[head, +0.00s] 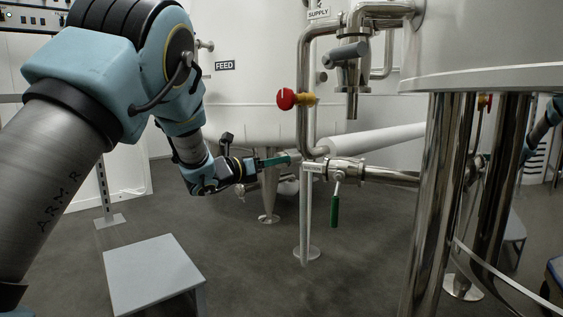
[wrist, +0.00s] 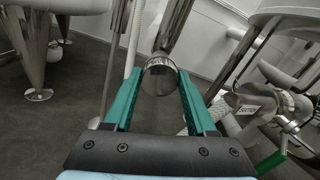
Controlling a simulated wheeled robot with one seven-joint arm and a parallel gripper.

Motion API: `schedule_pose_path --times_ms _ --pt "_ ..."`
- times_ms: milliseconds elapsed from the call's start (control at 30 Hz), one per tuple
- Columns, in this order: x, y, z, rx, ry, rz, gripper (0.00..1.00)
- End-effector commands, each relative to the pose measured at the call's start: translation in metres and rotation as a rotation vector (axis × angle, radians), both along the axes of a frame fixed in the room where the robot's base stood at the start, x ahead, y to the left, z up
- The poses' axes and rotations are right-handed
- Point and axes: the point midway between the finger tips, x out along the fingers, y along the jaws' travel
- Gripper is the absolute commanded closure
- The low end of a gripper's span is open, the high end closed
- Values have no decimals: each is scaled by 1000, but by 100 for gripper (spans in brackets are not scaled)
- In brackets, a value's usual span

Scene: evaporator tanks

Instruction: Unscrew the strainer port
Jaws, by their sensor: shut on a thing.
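My gripper (wrist: 158,80) has its two green fingers on either side of a round steel cap (wrist: 160,73), shut on it. The cap seems to be the strainer port, at the end of a steel pipe (wrist: 175,25) rising away from it. In the head view my gripper (head: 275,161) reaches in from the left, with its green fingertips at the pipework beside the upright pipe. The cap itself is too small to make out there.
A valve with a green handle (head: 335,211) hangs just right of my gripper. A red knob (head: 286,99) sits above it. A thin support post (head: 306,215) stands close by. A low grey step (head: 153,275) is on the floor at front left. Steel tank legs (head: 437,200) stand right.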

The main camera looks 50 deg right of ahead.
Motion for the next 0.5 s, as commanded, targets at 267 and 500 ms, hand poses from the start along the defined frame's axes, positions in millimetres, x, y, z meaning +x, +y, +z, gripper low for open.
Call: schedule_pose_path --times_ms 267,500 --pt "-1 0 0 0 0 -1 100" --pt "1 0 4 5 99 0 100"
